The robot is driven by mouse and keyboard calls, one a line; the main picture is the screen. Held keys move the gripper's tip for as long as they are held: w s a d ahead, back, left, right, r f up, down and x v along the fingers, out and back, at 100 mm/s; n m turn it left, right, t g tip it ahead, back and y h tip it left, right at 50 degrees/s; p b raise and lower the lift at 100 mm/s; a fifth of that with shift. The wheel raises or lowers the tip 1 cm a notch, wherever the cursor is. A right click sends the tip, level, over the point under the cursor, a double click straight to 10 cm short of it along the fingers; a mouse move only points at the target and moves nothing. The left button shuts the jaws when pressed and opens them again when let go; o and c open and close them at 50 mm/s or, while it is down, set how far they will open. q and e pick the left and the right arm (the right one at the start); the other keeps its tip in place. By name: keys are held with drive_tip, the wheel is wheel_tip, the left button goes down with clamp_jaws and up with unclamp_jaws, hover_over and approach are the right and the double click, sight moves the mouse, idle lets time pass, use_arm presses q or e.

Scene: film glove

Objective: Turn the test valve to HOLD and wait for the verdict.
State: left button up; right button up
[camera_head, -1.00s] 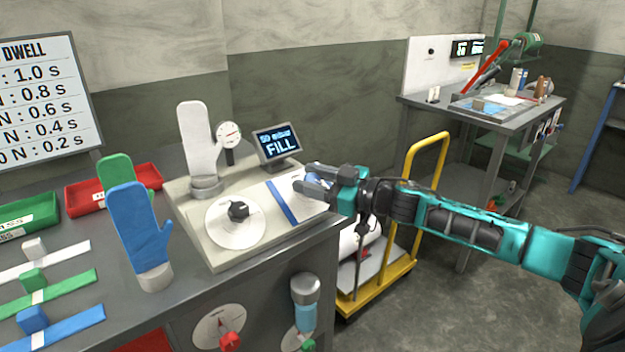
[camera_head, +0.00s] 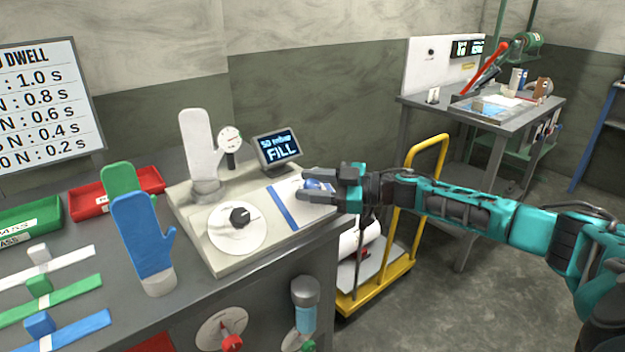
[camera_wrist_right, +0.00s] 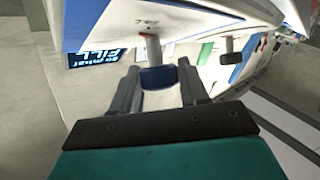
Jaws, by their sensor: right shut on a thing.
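The bench-top test unit (camera_head: 221,262) carries a round white dial with a black knob (camera_head: 240,217) and a small screen (camera_head: 279,148) that reads FILL. My right gripper (camera_head: 313,191) is over the unit's right end, beside a white plate with a blue stripe (camera_head: 283,207). It is shut on a blue handle (camera_head: 318,184), apparently the test valve's. In the right wrist view the handle (camera_wrist_right: 158,78) sits between the fingertips on a short pale stem. The valve's markings cannot be read. A white mitten (camera_head: 199,145) stands upright on the unit beside a gauge (camera_head: 230,139). My left gripper is not in view.
Blue (camera_head: 144,235) and green (camera_head: 119,180) mittens stand left of the unit, near a red tray (camera_head: 90,207) and a green tray (camera_head: 32,213). A yellow trolley (camera_head: 377,284) stands below my right arm. A second bench (camera_head: 420,103) is behind.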

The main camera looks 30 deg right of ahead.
drive_tip(key=shift+w+r+n+g+y, duration=0.15)
drive_tip(key=shift+n+g+y, duration=0.35)
drive_tip(key=shift+n+g, duration=0.65)
drive_tip(key=shift+n+g+y, duration=0.3)
drive_tip(key=shift+n+g, duration=0.65)
drive_tip(key=shift+n, duration=0.1)
drive_tip(key=n+g+b, duration=0.2)
drive_tip(key=g, duration=0.1)
drive_tip(key=shift+f+n, duration=0.2)
drive_tip(key=shift+n, duration=0.2)
drive_tip(key=shift+n+g+b, duration=0.85)
drive_tip(key=shift+n+g, duration=0.25)
drive_tip(key=shift+g, duration=0.1)
drive_tip(key=shift+n+g+b, duration=0.45)
drive_tip(key=shift+n+g, duration=0.05)
drive_tip(key=shift+g, duration=0.1)
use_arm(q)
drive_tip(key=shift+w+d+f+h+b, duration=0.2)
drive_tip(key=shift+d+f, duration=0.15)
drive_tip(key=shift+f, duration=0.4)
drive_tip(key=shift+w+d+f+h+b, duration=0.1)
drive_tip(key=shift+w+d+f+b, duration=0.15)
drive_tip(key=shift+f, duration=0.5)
use_arm(e)
drive_tip(key=shift+n+g+h, duration=0.4)
drive_tip(key=shift+g, duration=0.1)
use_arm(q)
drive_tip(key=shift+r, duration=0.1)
use_arm(e)
drive_tip(key=shift+s, duration=0.2)
